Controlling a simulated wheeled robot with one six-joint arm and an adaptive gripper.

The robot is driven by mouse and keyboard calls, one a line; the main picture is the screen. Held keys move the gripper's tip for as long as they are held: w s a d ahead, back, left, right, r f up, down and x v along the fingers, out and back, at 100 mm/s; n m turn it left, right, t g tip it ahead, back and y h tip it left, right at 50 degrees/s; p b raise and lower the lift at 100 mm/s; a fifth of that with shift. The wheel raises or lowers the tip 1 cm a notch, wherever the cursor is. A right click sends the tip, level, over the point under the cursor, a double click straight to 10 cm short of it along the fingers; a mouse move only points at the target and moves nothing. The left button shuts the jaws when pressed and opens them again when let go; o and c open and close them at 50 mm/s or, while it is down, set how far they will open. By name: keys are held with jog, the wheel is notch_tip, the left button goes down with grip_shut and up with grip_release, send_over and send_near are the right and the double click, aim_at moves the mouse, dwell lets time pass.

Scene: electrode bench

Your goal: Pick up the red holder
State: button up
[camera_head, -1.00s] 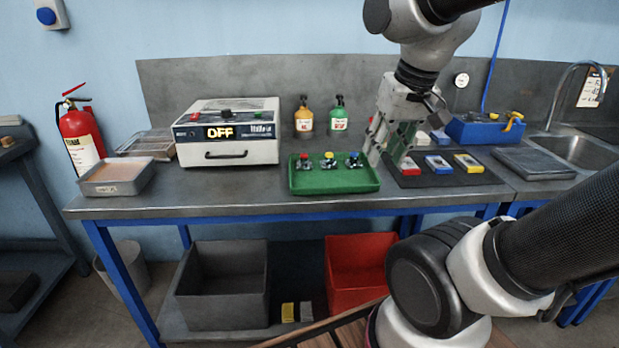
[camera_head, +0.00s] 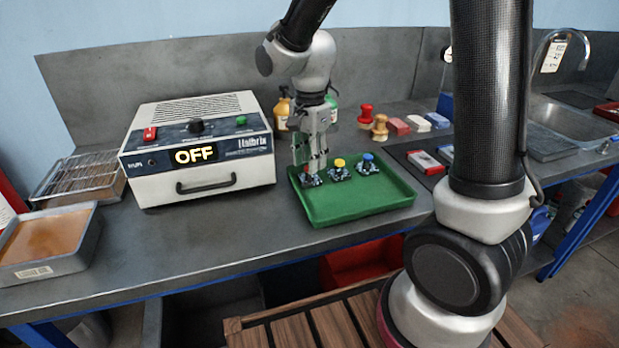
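The green tray (camera_head: 352,212) stands on the bench with three small holders in a row along its back part. The red holder (camera_head: 308,180) is at the left end and mostly hidden by my gripper; only its dark metal base and a trace of red show. My gripper (camera_head: 311,168) points down with its fingertips right at the red holder. Whether the fingers touch or grip it cannot be seen. The yellow-topped holder (camera_head: 339,170) and the blue-topped holder (camera_head: 367,164) stand to its right, upright.
A white power unit (camera_head: 200,150) reading OFF stands left of the tray. Orange and green bottles are behind my gripper. Red and tan knobbed pieces (camera_head: 380,127) and blocks stand at the back right. A dark mat with small cases lies right of the tray.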

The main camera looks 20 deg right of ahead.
jog(key=shift+f, duration=1.4)
grip_shut()
